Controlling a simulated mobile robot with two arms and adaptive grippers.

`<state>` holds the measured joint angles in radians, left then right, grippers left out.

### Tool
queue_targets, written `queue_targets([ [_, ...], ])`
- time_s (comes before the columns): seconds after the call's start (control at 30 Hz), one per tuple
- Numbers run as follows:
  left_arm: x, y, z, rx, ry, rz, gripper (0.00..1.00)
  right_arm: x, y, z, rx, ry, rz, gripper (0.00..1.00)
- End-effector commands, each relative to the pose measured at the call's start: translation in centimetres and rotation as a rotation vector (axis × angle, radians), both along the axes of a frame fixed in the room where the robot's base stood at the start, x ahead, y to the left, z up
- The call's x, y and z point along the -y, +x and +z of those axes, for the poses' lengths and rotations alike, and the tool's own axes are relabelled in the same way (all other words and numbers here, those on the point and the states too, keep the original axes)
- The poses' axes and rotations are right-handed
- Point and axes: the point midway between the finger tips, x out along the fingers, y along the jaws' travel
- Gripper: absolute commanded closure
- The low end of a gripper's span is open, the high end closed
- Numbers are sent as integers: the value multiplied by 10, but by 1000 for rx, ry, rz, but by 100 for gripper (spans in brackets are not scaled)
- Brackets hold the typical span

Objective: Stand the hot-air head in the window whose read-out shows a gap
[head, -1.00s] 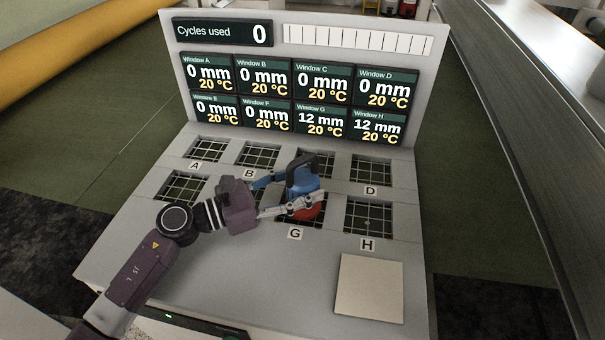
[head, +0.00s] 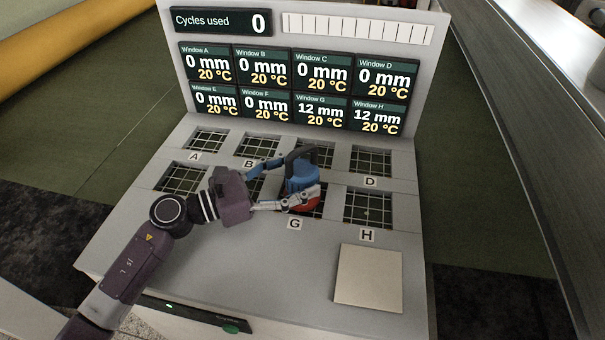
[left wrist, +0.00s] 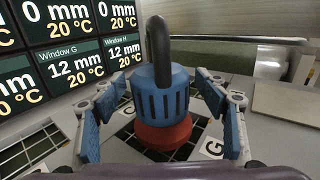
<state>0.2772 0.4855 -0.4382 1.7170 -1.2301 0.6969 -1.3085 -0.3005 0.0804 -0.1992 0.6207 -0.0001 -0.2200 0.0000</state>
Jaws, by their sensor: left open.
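The hot-air head (head: 303,178) has a blue body, a red base and a dark looped handle. It stands upright at window G (head: 318,212), whose grid it partly hides. My left gripper (head: 277,186) is open, its fingers on either side of the head. In the left wrist view the head (left wrist: 162,100) is between the spread blue finger pads, with gaps on both sides. The read-outs of window G (head: 320,112) and window H (head: 377,120) each show 12 mm and 20 °C. The other read-outs show 0 mm. My right gripper is not in view.
Gridded windows sit in two rows on the grey panel; window H's grid (head: 368,208) is uncovered. A pale square pad (head: 369,278) lies at the front right. The cycles display (head: 221,22) reads 0. The upright display board bounds the back.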

Motion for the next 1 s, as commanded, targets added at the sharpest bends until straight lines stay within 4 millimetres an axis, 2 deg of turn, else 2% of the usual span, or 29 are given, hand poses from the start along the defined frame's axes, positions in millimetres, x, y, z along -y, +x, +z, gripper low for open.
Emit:
queue_targets([
  [0.03, -9, -5, -6, -1, 5, 0, 33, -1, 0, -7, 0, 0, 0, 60],
  [0.2, -36, -17, -6, -1, 4, 0, 33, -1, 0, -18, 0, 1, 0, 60],
  [0.4, -55, -26, -4, -1, 3, -1, 33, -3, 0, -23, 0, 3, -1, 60],
  [1.0, -59, -27, -1, -1, 2, 0, 33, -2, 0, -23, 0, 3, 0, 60],
])
